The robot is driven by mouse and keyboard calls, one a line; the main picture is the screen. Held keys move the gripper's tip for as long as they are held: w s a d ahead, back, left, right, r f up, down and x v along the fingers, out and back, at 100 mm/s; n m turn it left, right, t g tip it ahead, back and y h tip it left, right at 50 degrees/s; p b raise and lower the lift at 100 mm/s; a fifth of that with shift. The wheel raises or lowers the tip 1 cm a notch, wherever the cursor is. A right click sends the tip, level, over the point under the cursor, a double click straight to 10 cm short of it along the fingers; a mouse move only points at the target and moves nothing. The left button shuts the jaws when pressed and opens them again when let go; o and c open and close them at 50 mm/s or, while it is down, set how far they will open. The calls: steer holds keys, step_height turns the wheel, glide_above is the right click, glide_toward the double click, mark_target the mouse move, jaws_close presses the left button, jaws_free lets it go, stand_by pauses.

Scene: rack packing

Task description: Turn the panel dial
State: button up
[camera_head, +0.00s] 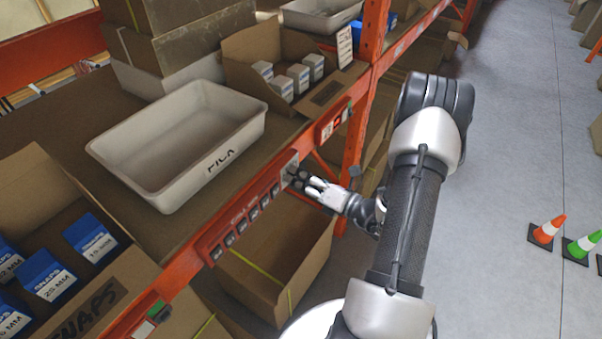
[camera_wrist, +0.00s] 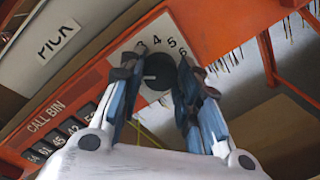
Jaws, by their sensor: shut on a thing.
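The panel dial (camera_wrist: 158,70) is a dark round knob on a pale plate, seen in the wrist view. A small pale mark shows on the knob's left part. My gripper (camera_wrist: 158,78) has one finger on each side of the knob and is shut on it. In the head view my gripper (camera_head: 298,178) reaches the orange shelf beam at the dial's plate (camera_head: 290,164); the knob is hidden there.
A call-bin strip (camera_head: 240,222) with several dark buttons runs along the beam left of the dial. A grey PICK tote (camera_head: 150,187) stands on the shelf behind. An orange upright (camera_head: 361,110) rises to the right. Cardboard boxes sit below; the floor at right is open, with cones (camera_head: 548,230).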

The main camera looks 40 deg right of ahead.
steer(key=shift+d+m+g+y+p, duration=0.15)
steer(key=shift+m+p, duration=0.95)
steer(key=shift+m, duration=1.25)
steer(key=shift+m+g+y+p, duration=0.25)
steer(key=shift+m+p, duration=0.85)
steer(key=shift+m, duration=1.25)
steer(key=o, duration=1.1)
steer(key=v, duration=1.2)
